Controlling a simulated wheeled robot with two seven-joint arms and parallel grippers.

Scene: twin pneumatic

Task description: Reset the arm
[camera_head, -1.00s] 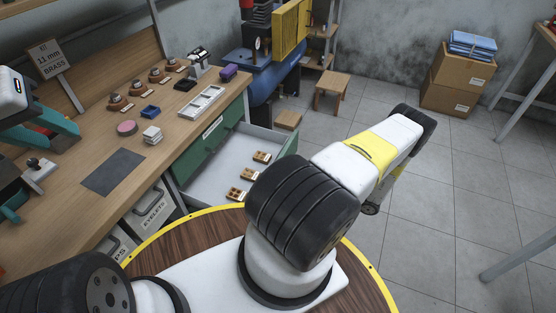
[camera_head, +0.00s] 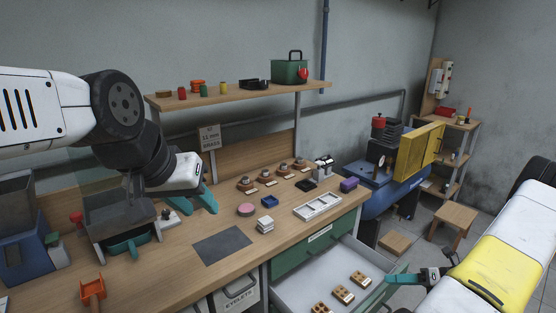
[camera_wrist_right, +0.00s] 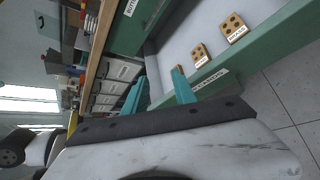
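My left gripper (camera_head: 194,205) is over the workbench (camera_head: 165,278) in the head view. Its two teal fingers look apart, with nothing seen between them. My right gripper (camera_head: 403,278) is at the right, by the front of the open green drawer (camera_head: 312,252). In the right wrist view, the right gripper (camera_wrist_right: 161,82) has its teal fingers spread apart and holds nothing. One finger overlaps the drawer front in that view; I cannot tell whether they touch. Several brass-and-wood blocks (camera_head: 342,294) lie in the drawer.
A shelf (camera_head: 225,97) hangs above. A compressor (camera_head: 400,192) and a stool (camera_head: 453,220) stand at the right.

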